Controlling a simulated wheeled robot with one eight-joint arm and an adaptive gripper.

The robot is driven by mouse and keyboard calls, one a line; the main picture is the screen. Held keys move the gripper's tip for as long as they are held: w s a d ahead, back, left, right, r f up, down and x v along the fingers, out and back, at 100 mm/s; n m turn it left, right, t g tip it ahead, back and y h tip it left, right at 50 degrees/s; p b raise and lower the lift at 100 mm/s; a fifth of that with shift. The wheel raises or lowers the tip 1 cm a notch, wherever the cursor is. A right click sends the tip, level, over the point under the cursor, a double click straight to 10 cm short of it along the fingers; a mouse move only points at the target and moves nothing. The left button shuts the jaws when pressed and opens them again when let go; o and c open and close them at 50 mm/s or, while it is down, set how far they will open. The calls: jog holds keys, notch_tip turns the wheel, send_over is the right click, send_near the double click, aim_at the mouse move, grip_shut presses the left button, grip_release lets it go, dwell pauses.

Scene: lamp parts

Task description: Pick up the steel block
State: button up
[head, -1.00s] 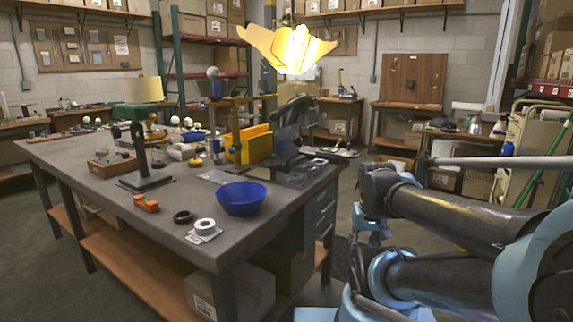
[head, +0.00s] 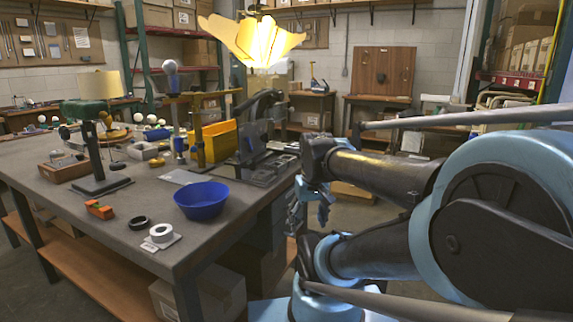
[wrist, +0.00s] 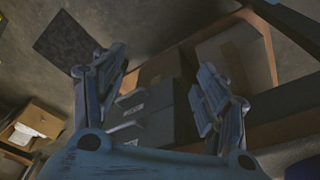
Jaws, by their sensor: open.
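I cannot make out the steel block for certain in either view. Small grey metal pieces (head: 285,147) lie near the right end of the workbench (head: 125,205), too small to tell apart. My gripper (head: 314,215) hangs just beyond the bench's right edge in the head view, fingers pointing down, partly dark. In the wrist view my gripper (wrist: 160,95) is open, its two fingers wide apart with nothing held between them. Beyond them are floor and boxes, not the bench top.
A blue bowl (head: 201,203), a white tape roll (head: 161,233), a black ring (head: 139,222) and an orange part (head: 99,210) lie at the bench's front. A yellow bin (head: 213,142) and a dark machine (head: 256,130) stand behind. A lit lamp (head: 252,42) hangs above.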

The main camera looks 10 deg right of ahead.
jog(key=w+r+n+y, duration=0.1)
jog(key=w+r+n, duration=0.3)
jog(key=w+r, duration=1.2)
jog(key=w+d+r+n, duration=0.1)
jog(key=w+r+n, duration=0.1)
jog(key=w, duration=0.5)
jog(key=w+d+r+n+y, duration=0.1)
jog(key=w+d+r, duration=0.1)
jog(key=w, duration=0.6)
jog(key=w+d+r+n, duration=0.1)
jog(key=w+r+n, duration=0.15)
jog(key=w, duration=0.45)
send_near(288, 156)
jog(key=f, duration=0.1)
jog(key=s+a+f, duration=0.1)
jog(key=f, duration=0.1)
jog(key=shift+s+a+m, duration=0.1)
jog(key=shift+a+m, duration=0.1)
jog(key=shift+m, duration=0.05)
jog(key=shift+s+x, duration=0.1)
jog(key=shift+x, duration=1.4)
jog(key=shift+s+x, duration=0.15)
jog(key=shift+x, duration=1.4)
jog(key=shift+c, duration=0.6)
jog(key=c, duration=1)
jog(key=shift+r, duration=0.1)
